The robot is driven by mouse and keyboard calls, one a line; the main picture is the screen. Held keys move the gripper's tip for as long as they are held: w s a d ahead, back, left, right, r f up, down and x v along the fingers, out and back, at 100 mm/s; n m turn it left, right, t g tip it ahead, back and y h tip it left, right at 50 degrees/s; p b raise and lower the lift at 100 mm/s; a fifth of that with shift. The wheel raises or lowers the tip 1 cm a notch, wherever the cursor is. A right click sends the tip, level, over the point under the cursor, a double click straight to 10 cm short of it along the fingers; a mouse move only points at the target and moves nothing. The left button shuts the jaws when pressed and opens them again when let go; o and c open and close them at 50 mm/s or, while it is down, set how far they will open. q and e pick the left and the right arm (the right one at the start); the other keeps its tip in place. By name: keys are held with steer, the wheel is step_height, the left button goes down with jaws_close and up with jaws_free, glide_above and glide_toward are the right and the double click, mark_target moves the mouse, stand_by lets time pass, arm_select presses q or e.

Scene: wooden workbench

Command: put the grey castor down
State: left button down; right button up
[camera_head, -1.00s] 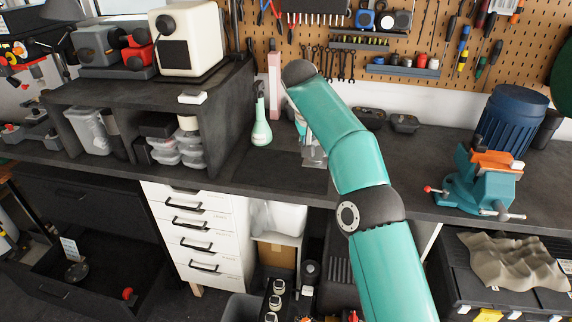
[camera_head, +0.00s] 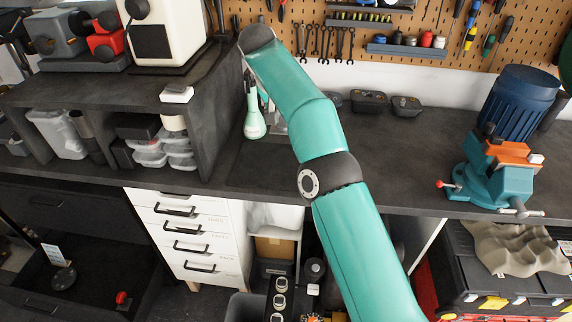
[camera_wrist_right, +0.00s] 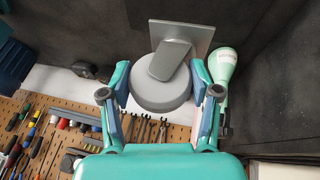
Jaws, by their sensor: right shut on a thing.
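The grey castor (camera_wrist_right: 160,87) has a round grey wheel and a flat square plate (camera_wrist_right: 192,37). In the right wrist view my right gripper (camera_wrist_right: 161,80) is shut on the wheel, one finger on each side. In the head view the castor (camera_head: 277,127) shows only in part behind my right arm, just right of the green bottle, over the back of the bench. I cannot tell whether it touches the bench top (camera_head: 420,150). My right gripper is mostly hidden by the arm there. My left gripper is in neither view.
The pale green bottle (camera_head: 255,124) stands close beside the castor; it also shows in the wrist view (camera_wrist_right: 222,66). A dark shelf unit (camera_head: 215,120) is to the left.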

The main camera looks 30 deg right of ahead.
steer(key=shift+s+d+f, duration=0.7)
steer(key=shift+d+f, duration=0.05)
steer(key=shift+f, duration=0.25)
steer(key=f, duration=1.2)
steer(key=shift+w+f, duration=0.2)
steer(key=shift+f, duration=0.15)
step_height(320, 180, down, 4)
steer(key=shift+f, duration=0.1)
steer(key=o, duration=1.4)
steer(key=shift+c, duration=0.2)
steer(key=b+v, duration=0.1)
steer(key=v, duration=1.1)
